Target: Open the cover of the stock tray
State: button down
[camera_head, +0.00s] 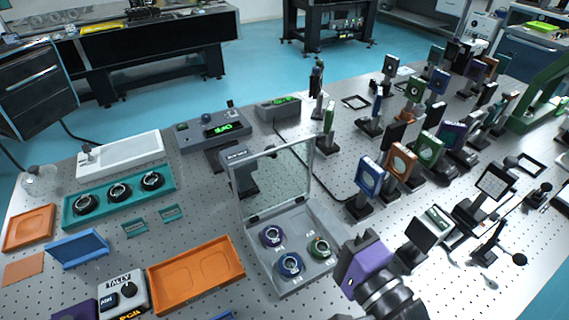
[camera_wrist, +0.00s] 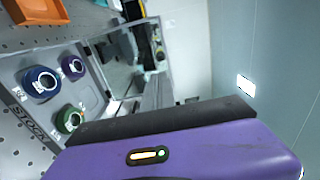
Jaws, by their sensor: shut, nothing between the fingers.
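The stock tray (camera_head: 325,271) is a grey box on the optical table, holding three round mounts: purple (camera_head: 272,235), blue (camera_head: 290,264) and green (camera_head: 319,248). Its clear, grey-framed cover (camera_head: 280,176) stands raised, about upright, at the hinged far edge. In the wrist view the tray (camera_wrist: 40,122) shows its STOCK label, and the cover (camera_wrist: 122,62) stands beyond the mounts. My purple and black gripper (camera_head: 356,243) is shut and empty, to the right of the tray and apart from the cover. Its dark front edge (camera_wrist: 165,120) crosses the wrist view; the fingertips are hard to make out.
An orange tray (camera_head: 197,275) and a TALLY box (camera_head: 121,292) lie left of the stock tray. A teal holder (camera_head: 118,190) with three black mounts stands behind them. Many posted optics, including a blue one (camera_head: 370,178), crowd the right side.

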aim_at(276, 156)
jog(key=p+x, duration=0.2)
jog(key=x, duration=1)
jog(key=shift+w+a, duration=0.1)
jog(key=shift+w, duration=0.2)
jog(key=shift+r, duration=0.1)
jog(key=shift+w+a+r+p, duration=0.15)
jog(key=shift+w+r+p, duration=0.15)
jog(key=shift+p, duration=0.8)
jog(key=shift+w+a+r+g+p, duration=0.1)
jog(key=shift+w+a+g+p, duration=0.25)
jog(key=shift+p, duration=0.8)
jog(key=shift+w+a+p, duration=0.25)
jog(key=shift+w+p, duration=0.2)
jog(key=shift+p, duration=0.1)
jog(key=shift+w+a+f, duration=0.2)
jog(key=shift+w+f, duration=0.1)
